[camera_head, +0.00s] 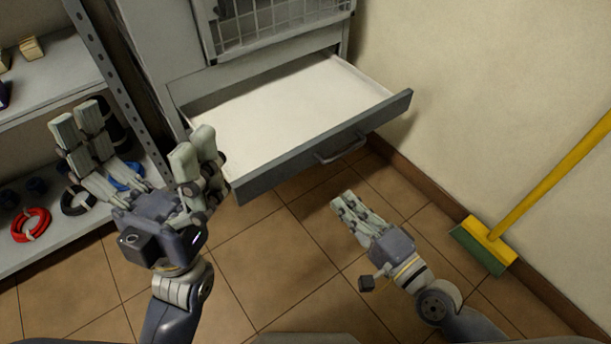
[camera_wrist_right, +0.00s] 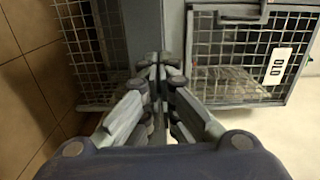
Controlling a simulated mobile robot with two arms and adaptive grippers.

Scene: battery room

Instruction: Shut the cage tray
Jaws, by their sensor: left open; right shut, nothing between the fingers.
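The cage tray (camera_head: 290,110) is a wide drawer with a pale, empty-looking inside, pulled out below the mesh cage (camera_head: 280,20) of a grey cabinet. Its dark front panel (camera_head: 270,172) carries a bar handle (camera_head: 340,150) right of centre. My left gripper (camera_head: 135,142) is open, its fingers spread wide, and its right finger overlaps the tray's left front corner in the head view; I cannot tell whether it touches. My right gripper (camera_head: 346,203) is shut and empty, in front of the tray and below the handle in the picture. Its closed fingers (camera_wrist_right: 160,75) also show in the right wrist view.
A grey shelf unit (camera_head: 60,85) with red, black and blue cable coils stands at the left. A yellow broom (camera_head: 490,240) with green bristles leans by the right wall. Brown floor tiles (camera_head: 280,260) are clear between my arms. A white label (camera_wrist_right: 279,66) hangs on the mesh.

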